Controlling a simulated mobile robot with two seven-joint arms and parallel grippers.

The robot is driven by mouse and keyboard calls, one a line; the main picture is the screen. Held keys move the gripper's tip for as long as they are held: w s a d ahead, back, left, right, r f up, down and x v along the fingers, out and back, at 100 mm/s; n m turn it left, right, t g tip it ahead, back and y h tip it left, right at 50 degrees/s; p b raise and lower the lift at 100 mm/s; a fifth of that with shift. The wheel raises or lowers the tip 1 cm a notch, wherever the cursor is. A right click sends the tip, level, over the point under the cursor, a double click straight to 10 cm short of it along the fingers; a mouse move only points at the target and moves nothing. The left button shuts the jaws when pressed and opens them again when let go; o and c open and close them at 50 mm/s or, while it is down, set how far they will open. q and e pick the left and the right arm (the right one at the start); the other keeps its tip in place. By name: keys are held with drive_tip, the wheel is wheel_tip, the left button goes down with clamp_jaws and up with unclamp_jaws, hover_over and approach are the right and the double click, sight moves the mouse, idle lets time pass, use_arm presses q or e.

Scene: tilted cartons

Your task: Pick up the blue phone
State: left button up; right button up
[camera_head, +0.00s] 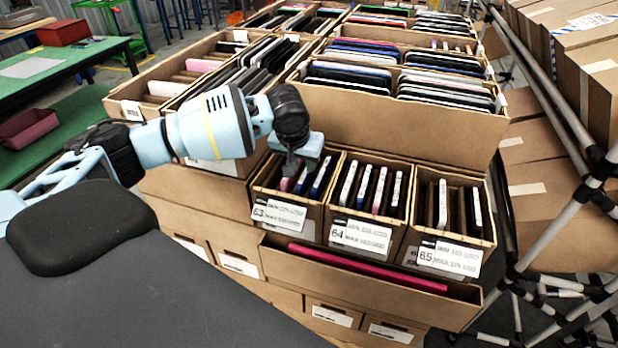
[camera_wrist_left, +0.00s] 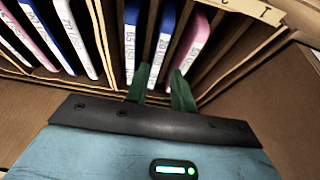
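Carton 63 (camera_head: 279,212) holds a pink phone (camera_head: 287,184) and two blue phones with white edges, one in the middle (camera_head: 303,181) and one at the right (camera_head: 322,178). My left gripper (camera_head: 293,167) points down into this carton. In the left wrist view the gripper (camera_wrist_left: 159,78) is open, its green fingers apart. The middle blue phone (camera_wrist_left: 160,45) stands upright between the finger lines, with a visible gap to the right finger. The other blue phone (camera_wrist_left: 131,40) is left of it, and the pink phone (camera_wrist_left: 192,46) is to the right. My right gripper is out of view.
Carton 64 (camera_head: 358,237) and carton 65 (camera_head: 448,256) stand close beside, with more upright phones and dividers. A large carton (camera_head: 400,128) full of devices rises behind. A long carton with a pink item (camera_head: 365,268) lies in front. Metal rack poles stand at the right.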

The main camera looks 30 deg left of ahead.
sight(306, 171)
use_arm(q)
drive_tip(key=shift+x, duration=2.65)
drive_tip(key=shift+w+d+r, duration=0.1)
drive_tip(key=shift+w+d, duration=0.05)
drive_tip(key=shift+c, duration=0.3)
clamp_jaws()
